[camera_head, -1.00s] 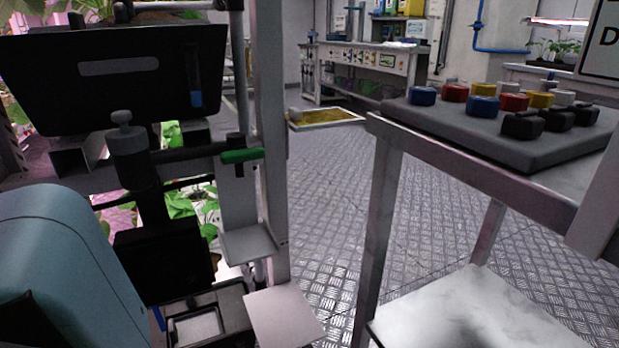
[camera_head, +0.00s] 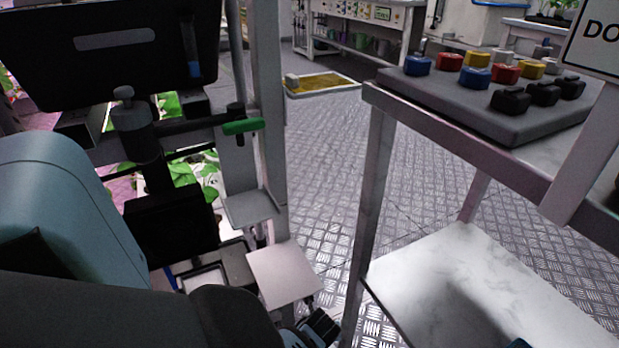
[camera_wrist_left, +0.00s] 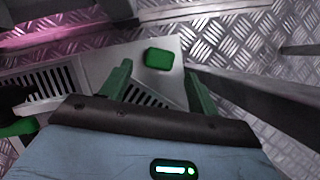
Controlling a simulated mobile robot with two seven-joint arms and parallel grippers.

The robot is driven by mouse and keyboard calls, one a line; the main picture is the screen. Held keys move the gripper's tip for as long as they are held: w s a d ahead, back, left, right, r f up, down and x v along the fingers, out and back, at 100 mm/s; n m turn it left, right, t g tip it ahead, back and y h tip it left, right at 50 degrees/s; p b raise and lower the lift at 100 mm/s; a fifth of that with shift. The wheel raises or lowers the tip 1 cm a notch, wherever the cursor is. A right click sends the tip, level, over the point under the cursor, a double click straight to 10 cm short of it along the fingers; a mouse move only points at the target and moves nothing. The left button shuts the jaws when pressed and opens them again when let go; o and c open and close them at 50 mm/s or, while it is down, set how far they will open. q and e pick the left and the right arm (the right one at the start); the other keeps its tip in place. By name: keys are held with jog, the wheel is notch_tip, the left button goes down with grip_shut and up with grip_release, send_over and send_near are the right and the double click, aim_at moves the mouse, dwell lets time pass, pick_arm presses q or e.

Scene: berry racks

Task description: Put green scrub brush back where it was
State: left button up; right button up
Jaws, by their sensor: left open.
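A green rounded block (camera_wrist_left: 160,58), which looks like the scrub brush, lies on a pale flat plate (camera_wrist_left: 135,57) in the left wrist view. My left gripper (camera_wrist_left: 157,72) is open, with its two green fingers apart on either side of the block in the picture. I cannot tell the height between fingers and block, and nothing is held. In the head view my left arm comes in at the bottom; its fingertips and the block are not clearly visible there. My right gripper is not in view.
In the head view a green handle (camera_head: 243,126) sits on a metal post, with small plates (camera_head: 285,272) below. A metal table (camera_head: 455,150) carrying a grey button panel stands to the right. A slotted grate (camera_wrist_left: 50,85) lies beside the pale plate. Patterned floor is open between.

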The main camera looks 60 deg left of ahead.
pick_arm(q)
jog(key=p+v, duration=0.3)
jog(key=v, duration=0.4)
jog(key=shift+r+p, duration=0.15)
jog(key=shift+p, duration=0.15)
jog(key=shift+d, duration=0.15)
jog(key=s+d+r+n+t+h, duration=0.1)
jog(key=s+d+n, duration=0.4)
jog(key=s, duration=0.7)
jog(key=s+d+r+n+t+h, duration=0.1)
jog(key=s+d+r+n, duration=0.3)
jog(key=s+n, duration=0.5)
jog(key=s+d+r+n+h, duration=0.3)
jog(key=s+d+n, duration=0.2)
jog(key=s, duration=0.9)
jog(key=shift+s+d+n+t+h, duration=0.3)
jog(key=shift+s+d+n+t, duration=0.1)
jog(key=shift+n, duration=0.8)
